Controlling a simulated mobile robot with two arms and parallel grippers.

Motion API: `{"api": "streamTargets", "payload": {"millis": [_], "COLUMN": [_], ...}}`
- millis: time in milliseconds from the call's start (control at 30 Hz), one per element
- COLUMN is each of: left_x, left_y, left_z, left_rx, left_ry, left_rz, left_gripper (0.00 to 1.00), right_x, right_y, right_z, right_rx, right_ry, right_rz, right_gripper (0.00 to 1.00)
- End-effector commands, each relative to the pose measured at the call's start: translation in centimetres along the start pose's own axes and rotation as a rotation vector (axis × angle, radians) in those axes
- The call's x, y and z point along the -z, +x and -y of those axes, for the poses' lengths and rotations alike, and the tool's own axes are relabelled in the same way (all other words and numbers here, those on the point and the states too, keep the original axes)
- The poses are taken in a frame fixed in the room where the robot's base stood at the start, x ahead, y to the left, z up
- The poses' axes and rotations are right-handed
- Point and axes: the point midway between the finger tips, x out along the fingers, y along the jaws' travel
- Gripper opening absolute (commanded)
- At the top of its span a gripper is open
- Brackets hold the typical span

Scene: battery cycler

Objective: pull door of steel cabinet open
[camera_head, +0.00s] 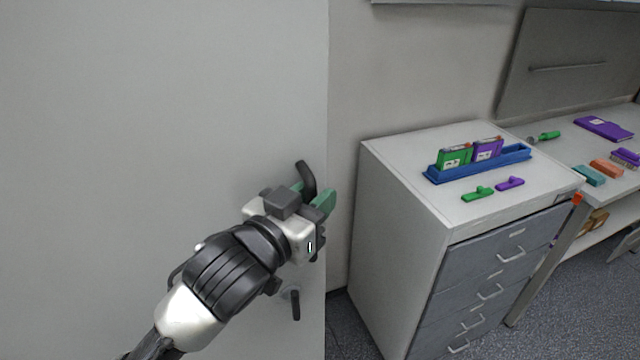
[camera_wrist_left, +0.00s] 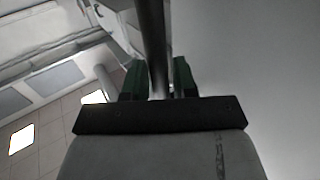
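The steel cabinet door (camera_head: 150,110) is a large plain pale-grey panel filling the left of the head view, with its vertical edge near the picture's middle. A dark handle (camera_head: 306,176) stands on it near that edge. My left gripper (camera_head: 313,197) is at the handle, with its green fingers on either side of it. In the left wrist view the dark handle bar (camera_wrist_left: 153,45) runs between the two green fingers (camera_wrist_left: 159,80), very close to both. I cannot tell whether they press on it. My right gripper is not in view.
A smaller dark lever (camera_head: 296,305) is lower on the door. To the right stands a grey drawer unit (camera_head: 395,220) carrying a blue rack (camera_head: 478,164) with green and purple cases. A workbench (camera_head: 570,150) is beyond it. Grey carpet (camera_head: 590,300) is clear at lower right.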

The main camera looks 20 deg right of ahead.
Motion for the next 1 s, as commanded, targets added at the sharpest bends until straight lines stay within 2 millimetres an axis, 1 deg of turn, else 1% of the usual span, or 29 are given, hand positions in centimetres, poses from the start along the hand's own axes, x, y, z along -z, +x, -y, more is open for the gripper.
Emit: {"api": "streamTargets", "payload": {"millis": [33,167,433,467,633,1000], "left_x": [0.18,0.04,-0.03,-0.03,-0.03,-0.02], "left_y": [0.58,1.34,1.49,1.49,1.47,1.41], "left_z": [-0.04,-0.01,-0.03,-0.02,-0.02,-0.03], "left_rx": [-0.001,0.000,-0.001,-0.001,0.000,-0.004], "left_ry": [-0.001,0.000,0.000,0.000,0.000,0.000], "left_rz": [0.000,0.000,-0.001,0.000,0.000,0.000], "left_gripper": [0.27,0.27,0.27,0.26,0.00,0.00], "right_x": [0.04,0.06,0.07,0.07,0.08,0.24], "right_y": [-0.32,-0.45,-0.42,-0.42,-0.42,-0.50], "right_z": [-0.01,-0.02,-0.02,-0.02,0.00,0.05], "right_rx": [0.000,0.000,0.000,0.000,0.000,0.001], "right_ry": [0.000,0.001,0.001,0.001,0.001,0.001], "right_rz": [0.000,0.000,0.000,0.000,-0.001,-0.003], "right_gripper": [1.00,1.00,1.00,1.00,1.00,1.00]}}
